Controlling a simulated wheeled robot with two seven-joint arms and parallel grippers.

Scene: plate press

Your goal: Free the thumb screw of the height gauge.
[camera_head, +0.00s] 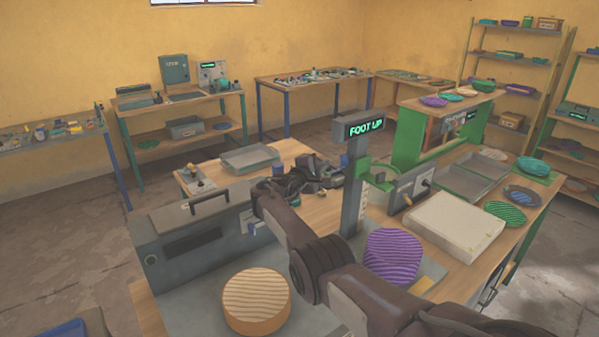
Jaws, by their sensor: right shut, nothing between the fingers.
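The height gauge is a grey upright column (352,195) with a scale on its lower face and a display box (363,127) on top reading "FOOT UP". A green arm (378,169) sticks out to the right from its upper part. My right arm comes in from the lower right and bends back. My right gripper (335,176) is shut and empty, just left of the column at about the height of the green arm. I cannot tell whether it touches the gauge. I cannot make out the thumb screw; dark gripper parts cover that side. My left gripper is not in view.
A grey machine box with a handle (192,243) stands at left. A striped wooden disc (257,300) and a purple ribbed stack (393,255) sit near my right arm. A grey tray (249,158) lies behind.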

